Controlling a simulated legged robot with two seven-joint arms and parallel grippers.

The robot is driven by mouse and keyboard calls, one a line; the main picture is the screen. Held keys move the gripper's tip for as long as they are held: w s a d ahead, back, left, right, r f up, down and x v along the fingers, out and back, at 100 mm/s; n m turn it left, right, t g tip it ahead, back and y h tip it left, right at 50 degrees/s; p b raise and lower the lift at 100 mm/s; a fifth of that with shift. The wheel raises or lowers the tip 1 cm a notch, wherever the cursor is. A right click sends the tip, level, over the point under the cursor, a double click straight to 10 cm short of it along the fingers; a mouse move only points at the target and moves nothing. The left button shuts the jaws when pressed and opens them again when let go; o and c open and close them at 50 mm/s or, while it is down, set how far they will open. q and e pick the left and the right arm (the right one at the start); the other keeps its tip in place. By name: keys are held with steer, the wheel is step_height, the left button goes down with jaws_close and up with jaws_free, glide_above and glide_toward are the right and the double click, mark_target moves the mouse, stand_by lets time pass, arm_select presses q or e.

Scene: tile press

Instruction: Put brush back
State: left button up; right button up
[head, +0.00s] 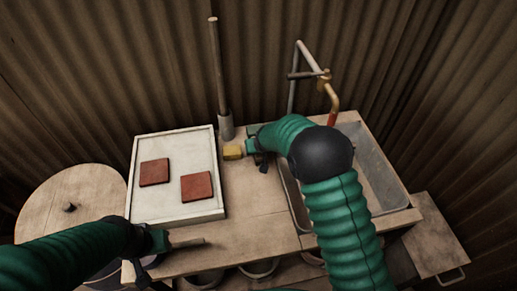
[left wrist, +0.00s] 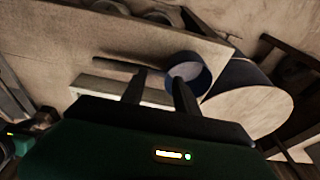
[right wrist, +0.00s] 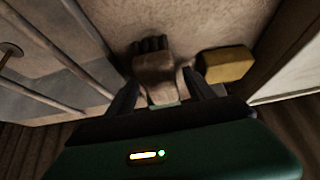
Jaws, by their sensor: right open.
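The brush (right wrist: 155,72) shows in the right wrist view as a pale wooden block with dark bristles, lying on the wooden counter. My right gripper (right wrist: 162,84) is open, its fingers on either side of the brush's near end; I cannot tell if they touch it. In the head view this gripper (head: 254,147) is beside a yellow sponge (head: 233,152), and a dark part beneath may be the bristles. My left gripper (head: 172,241) is at the counter's front left, by a thin stick-like tool (head: 190,242). In its wrist view, its fingers (left wrist: 160,74) are apart before a dark blue round piece (left wrist: 190,70).
A white tray (head: 175,219) holds two red tiles (head: 154,172) left of my right gripper. Behind stands a wooden pole (head: 217,65) in a holder. A metal sink (head: 378,165) with a brass tap (head: 327,85) is at right. A round table (head: 50,205) is at left.

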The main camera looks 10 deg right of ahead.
steer(key=v, duration=1)
steer(key=s+d+g, duration=0.2)
steer(key=s+d, duration=0.1)
steer(key=s, duration=1)
steer(key=s+d+g, duration=0.1)
steer(key=s+d, duration=0.2)
steer(key=s, duration=1)
steer(key=shift+s+f+g+p, duration=0.3)
steer(key=shift+f+g+p, duration=0.1)
steer(key=shift+f+p, duration=0.1)
